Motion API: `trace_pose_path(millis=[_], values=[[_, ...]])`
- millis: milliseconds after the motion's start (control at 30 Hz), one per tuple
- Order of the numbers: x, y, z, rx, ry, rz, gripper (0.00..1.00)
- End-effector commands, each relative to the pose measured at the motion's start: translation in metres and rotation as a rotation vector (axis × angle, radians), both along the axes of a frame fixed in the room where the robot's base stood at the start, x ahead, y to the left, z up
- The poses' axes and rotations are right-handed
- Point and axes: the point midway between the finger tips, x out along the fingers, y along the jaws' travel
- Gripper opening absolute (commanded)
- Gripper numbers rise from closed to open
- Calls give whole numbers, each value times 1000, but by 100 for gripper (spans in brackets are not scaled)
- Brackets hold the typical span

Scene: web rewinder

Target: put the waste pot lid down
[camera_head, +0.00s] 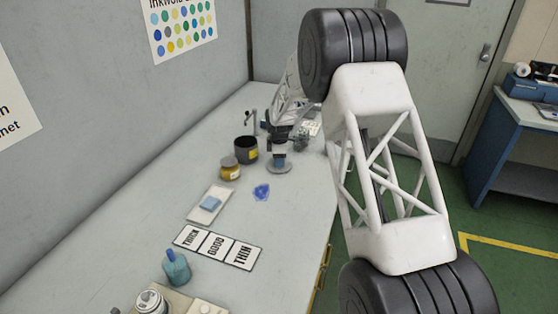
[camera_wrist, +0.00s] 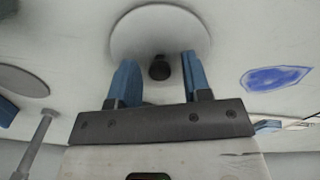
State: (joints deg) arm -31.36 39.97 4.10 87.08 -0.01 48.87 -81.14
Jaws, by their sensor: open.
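The waste pot lid, a round pale grey disc (camera_wrist: 135,38) with a dark knob (camera_wrist: 159,68), lies flat on the bench in the wrist view. In the head view the lid (camera_head: 283,170) shows under my gripper (camera_head: 279,159). My gripper is open, with its blue fingers (camera_wrist: 160,75) apart on either side of the knob. I see gaps between the fingers and the knob. A dark open pot (camera_head: 246,150) with a yellow label, probably the waste pot, stands left of the lid in the head view.
An amber jar (camera_head: 230,168) stands by the dark pot. A blue ink smear (camera_head: 261,192) lies on the bench; it also shows in the wrist view (camera_wrist: 275,78). A tray with a blue pad (camera_head: 210,203) and a THICK/GOOD/THIN card (camera_head: 217,246) are nearer. Bench between smear and right edge is clear.

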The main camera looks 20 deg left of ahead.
Motion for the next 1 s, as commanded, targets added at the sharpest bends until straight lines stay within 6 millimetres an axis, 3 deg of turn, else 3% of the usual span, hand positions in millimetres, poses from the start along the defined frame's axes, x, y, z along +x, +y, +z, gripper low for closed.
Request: trace_pose_path(millis=[267,700,1000], values=[[1,0,22,2,-2,0,44],[0,0,90,1,-2,0,44],[0,0,118,0,-1,0,44]])
